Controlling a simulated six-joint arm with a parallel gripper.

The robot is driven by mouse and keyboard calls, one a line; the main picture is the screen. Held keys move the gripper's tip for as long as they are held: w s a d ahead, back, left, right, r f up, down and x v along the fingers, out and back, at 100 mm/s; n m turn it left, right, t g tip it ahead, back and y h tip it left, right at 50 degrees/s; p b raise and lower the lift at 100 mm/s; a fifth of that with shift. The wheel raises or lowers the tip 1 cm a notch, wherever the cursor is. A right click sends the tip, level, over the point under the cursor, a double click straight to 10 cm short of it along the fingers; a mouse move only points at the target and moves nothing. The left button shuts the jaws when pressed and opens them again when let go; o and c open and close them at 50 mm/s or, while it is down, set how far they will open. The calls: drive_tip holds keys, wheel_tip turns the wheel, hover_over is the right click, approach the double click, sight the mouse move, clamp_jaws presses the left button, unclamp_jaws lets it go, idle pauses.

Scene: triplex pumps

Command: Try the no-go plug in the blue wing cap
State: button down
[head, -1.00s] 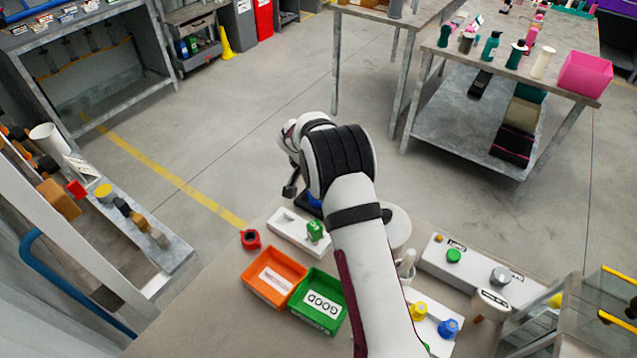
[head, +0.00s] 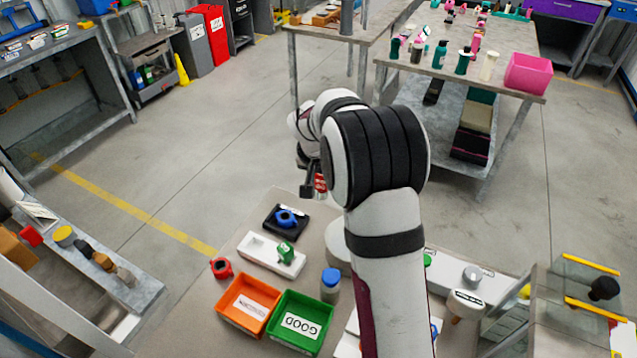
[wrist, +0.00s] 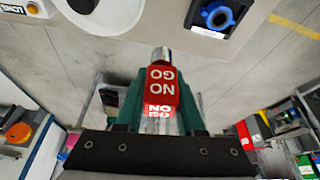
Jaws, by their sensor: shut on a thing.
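My gripper (wrist: 160,100) is shut on the red no-go plug (wrist: 162,88), a block lettered "NO GO" with a metal pin at its far end. In the head view the plug (head: 320,184) shows red below my wrist, mostly beside my arm. The blue wing cap (head: 286,218) sits in a black holder (head: 272,233) on the bench. In the wrist view the cap (wrist: 218,17) shows a dark round opening at the top right. The plug is apart from the cap, and the pin is in open view.
Near the holder are a white tray (head: 257,250) with a green cap (head: 286,252), a red cap (head: 221,267), an orange bin (head: 235,317), a green "GOOD" bin (head: 283,338) and a blue-topped bottle (head: 330,284). A white round stand (head: 335,240) is partly behind my arm.

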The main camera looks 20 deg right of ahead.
sight(284, 213)
drive_tip(key=w+a+f+n+y, duration=0.1)
drive_tip(key=a+n, duration=0.1)
drive_tip(key=a, duration=0.1)
drive_tip(key=w+a+f+n, duration=0.1)
drive_tip(key=w+a+n, duration=0.1)
drive_tip(key=a+n, duration=0.1)
drive_tip(key=w+a+f+n+t+y, duration=0.1)
drive_tip(key=w+a+f+n, duration=0.1)
drive_tip(key=a, duration=0.1)
drive_tip(key=shift+w+f+n+y, duration=0.1)
drive_tip(key=shift+w+n+y, duration=0.15)
drive_tip(key=shift+n+y, duration=0.05)
drive_tip(key=shift+f, duration=2.6)
drive_tip(key=shift+f, duration=0.35)
drive_tip(key=shift+c, duration=2.2)
unclamp_jaws()
drive_tip(key=v, duration=1.5)
drive_tip(key=s+a+r+m+g, duration=0.1)
drive_tip(key=s+m, duration=0.1)
drive_tip(key=s, duration=1)
drive_tip(key=s+a+r+m+g+y, duration=0.1)
drive_tip(key=s+g, duration=0.1)
drive_tip(key=s, duration=1)
drive_tip(key=s+a+r+m+g, duration=0.1)
drive_tip(key=s+a+m, duration=0.1)
drive_tip(key=s, duration=1.1)
drive_tip(key=shift+r+m+g+y, duration=0.3)
drive_tip(key=shift+y, duration=0.1)
